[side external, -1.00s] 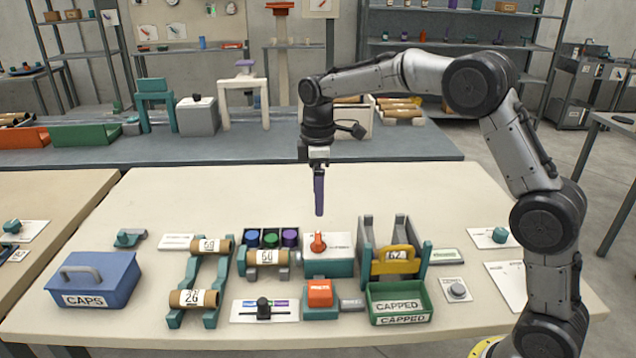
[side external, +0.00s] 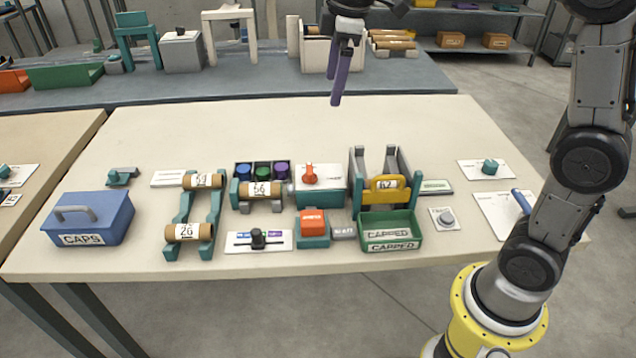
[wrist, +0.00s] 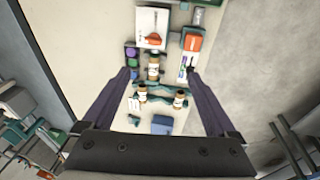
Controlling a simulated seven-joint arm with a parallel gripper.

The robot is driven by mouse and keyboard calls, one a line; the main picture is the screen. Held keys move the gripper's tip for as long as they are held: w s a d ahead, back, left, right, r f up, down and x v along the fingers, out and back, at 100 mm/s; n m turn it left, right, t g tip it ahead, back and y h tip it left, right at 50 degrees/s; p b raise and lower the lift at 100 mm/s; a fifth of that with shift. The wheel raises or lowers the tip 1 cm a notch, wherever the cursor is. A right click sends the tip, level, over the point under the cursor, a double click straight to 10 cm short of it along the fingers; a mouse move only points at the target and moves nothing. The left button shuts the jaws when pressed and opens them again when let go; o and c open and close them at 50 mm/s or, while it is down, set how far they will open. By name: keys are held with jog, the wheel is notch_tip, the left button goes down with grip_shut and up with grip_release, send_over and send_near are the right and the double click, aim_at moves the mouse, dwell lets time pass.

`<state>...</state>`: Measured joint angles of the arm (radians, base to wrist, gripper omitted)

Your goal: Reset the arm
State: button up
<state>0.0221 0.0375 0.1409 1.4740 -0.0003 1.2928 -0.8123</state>
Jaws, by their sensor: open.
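My gripper (side external: 341,85) hangs above the far part of the cream work table (side external: 250,125), its two purple fingers apart and nothing between them. In the wrist view my gripper (wrist: 162,85) is also open and empty, its fingers framing the winder parts far below. On the table are cardboard tubes on a teal rack (side external: 182,212), another tube on the winder (side external: 262,190), a red knob (side external: 310,174) on a white-topped box, and a yellow-handled unit (side external: 386,190). My gripper touches none of them.
A blue CAPS box (side external: 90,220) stands at the left. A green CAPPED tray (side external: 390,236) is at the front. A slider panel (side external: 258,240), a red-topped block (side external: 312,223) and a round button (side external: 446,217) lie nearby. The table's far strip is bare.

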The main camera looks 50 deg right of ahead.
jog(key=s+f+m+t, duration=0.25)
jog(key=s+m, duration=0.25)
jog(key=s, duration=1.6)
notch_tip(320, 180, down, 5)
jog(key=s+m, duration=0.3)
jog(key=m, duration=0.1)
jog(key=shift+a+f+t, duration=0.2)
jog(key=shift+a+t, duration=0.25)
